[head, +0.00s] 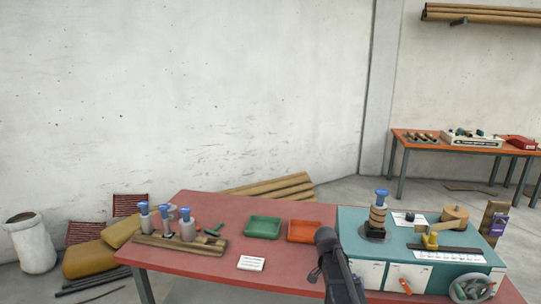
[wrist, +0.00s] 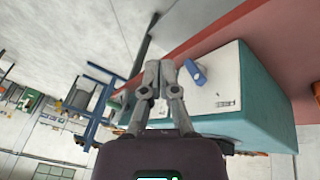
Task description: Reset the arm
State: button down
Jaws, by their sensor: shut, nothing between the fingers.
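My gripper (wrist: 160,68) shows in the wrist view with its two grey fingers brought together and nothing held between them. It is in front of the white side of a teal-topped cabinet (wrist: 215,85), apart from it as far as I can tell. In the head view, part of my dark arm stands at the front edge of the red table (head: 200,277), left of the cabinet. My fingers cannot be made out there.
On the table are a green tray (head: 262,236), an orange tray (head: 304,240), a wooden rack (head: 150,241) with blue-topped cylinders, and a white card (head: 251,264). A winder with a blue knob (head: 381,195) stands on the cabinet. An orange bench (head: 420,146) is behind right.

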jog(key=s+a+n+y, duration=0.2)
jog(key=s+a+n, duration=0.1)
jog(key=s+n, duration=0.3)
jog(key=s+a+f+n+y, duration=0.1)
jog(key=s+a+n+y, duration=0.1)
jog(key=s+n, duration=0.4)
jog(key=s+a, duration=0.1)
jog(key=s, duration=0.2)
jog(key=shift+s+a+f+t, duration=0.15)
jog(key=shift+s+a+t, duration=0.15)
jog(key=shift+t, duration=0.1)
